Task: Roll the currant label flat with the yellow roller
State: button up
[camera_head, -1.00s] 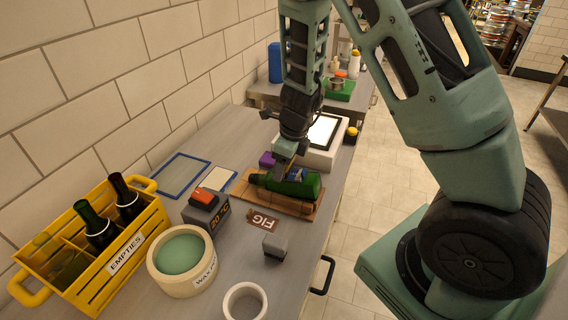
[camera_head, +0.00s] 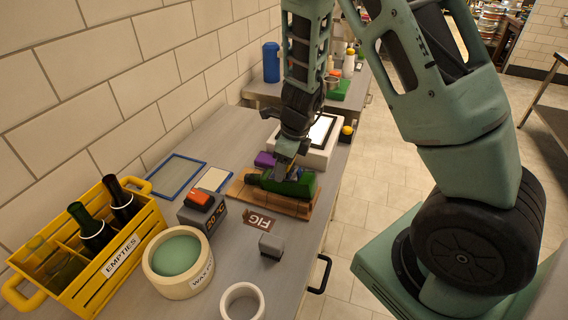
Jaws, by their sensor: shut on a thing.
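A green bottle (camera_head: 303,186) lies on its side on a wooden board (camera_head: 250,196), neck to the left. My gripper (camera_head: 283,170) is right over the bottle's middle, pointing down. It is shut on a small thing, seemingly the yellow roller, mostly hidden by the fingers. I cannot tell whether this touches the glass. The currant label cannot be made out; my gripper covers part of the bottle's upper side.
A FIG label (camera_head: 262,222) and grey block (camera_head: 270,246) lie in front. Behind are a purple block (camera_head: 264,159), a white light box (camera_head: 316,155) and a small yellow object (camera_head: 347,130).

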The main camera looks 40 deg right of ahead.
jog(key=shift+s+d+r, duration=0.2)
jog(key=shift+s+d, duration=0.35)
jog(key=shift+s, duration=0.25)
dwell(0.9)
jog(key=shift+s+d, duration=0.15)
jog(key=shift+s, duration=0.1)
jog(key=shift+w, duration=0.15)
dwell(0.7)
jog(key=shift+w+a, duration=0.25)
jog(key=shift+w+a+f+p, duration=0.15)
jog(key=shift+w+a+p, duration=0.25)
jog(key=shift+w, duration=0.1)
dwell(0.6)
jog(key=shift+w, duration=0.15)
jog(key=shift+w+a+f+p, duration=0.2)
jog(key=shift+w+a+p, duration=0.2)
jog(key=shift+w, duration=0.1)
jog(key=shift+w+a+f+p, duration=0.2)
jog(key=shift+w+a+p, duration=0.1)
jog(key=shift+w+p, duration=0.15)
dwell(1.2)
dwell(0.5)
